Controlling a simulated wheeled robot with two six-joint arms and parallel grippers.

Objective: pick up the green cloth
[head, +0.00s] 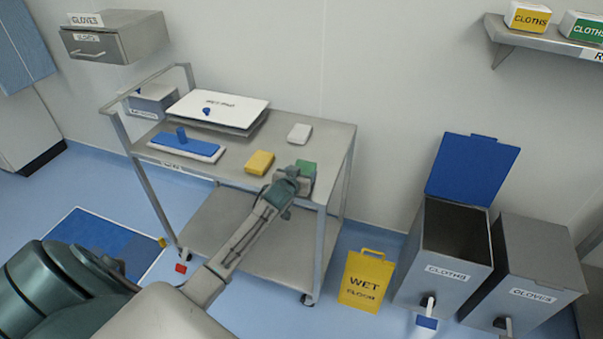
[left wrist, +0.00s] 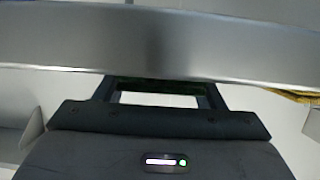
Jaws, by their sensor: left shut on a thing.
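The green cloth (head: 308,167) is at the front right corner of the steel trolley's top shelf (head: 232,160). My left gripper (head: 298,179) reaches it from the front and is shut on it. The arm and gripper hide part of the cloth. In the left wrist view, a broad grey metal band crosses in front of the left gripper (left wrist: 158,88) and hides the fingertips. A thin dark green strip shows between the fingers there. My right gripper is not in view.
On the trolley lie a yellow cloth (head: 259,163), a white cloth (head: 299,133), a blue mop head (head: 185,147) and a white board (head: 218,108). A yellow wet floor sign (head: 366,280) and two bins, CLOTHS (head: 440,272) and GLOVES (head: 530,293), stand to the right.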

